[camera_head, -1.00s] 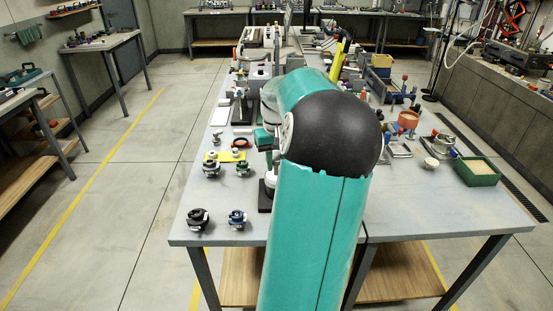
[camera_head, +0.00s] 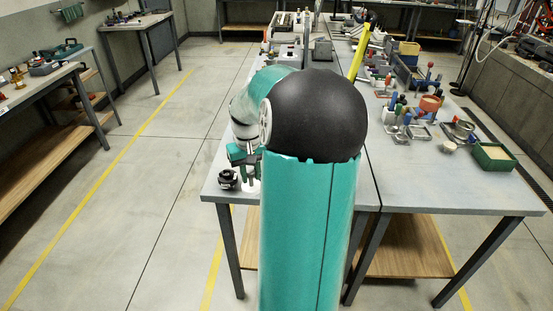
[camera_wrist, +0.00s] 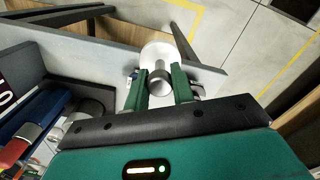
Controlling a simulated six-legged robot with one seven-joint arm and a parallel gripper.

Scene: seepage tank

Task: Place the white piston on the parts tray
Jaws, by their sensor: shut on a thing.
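The white piston (camera_wrist: 159,52) is a pale cylinder with a grey metal pin, between the two green fingers of my gripper (camera_wrist: 159,86) in the wrist view. The fingers are shut on it. In the head view my gripper (camera_head: 244,156) is over the front left corner of the near table, close beside a small black fitting (camera_head: 228,179). A white part shows just below the fingers there, mostly hidden by my arm. I cannot tell which of the trays in view is the parts tray.
A green bin (camera_head: 493,156) with pale contents stands at the right front of the table (camera_head: 420,190). Near it are a shallow white dish (camera_head: 449,146), an orange bowl (camera_head: 430,103) and several small coloured parts. In the wrist view a blue block (camera_wrist: 40,112) and metal cylinder lie left.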

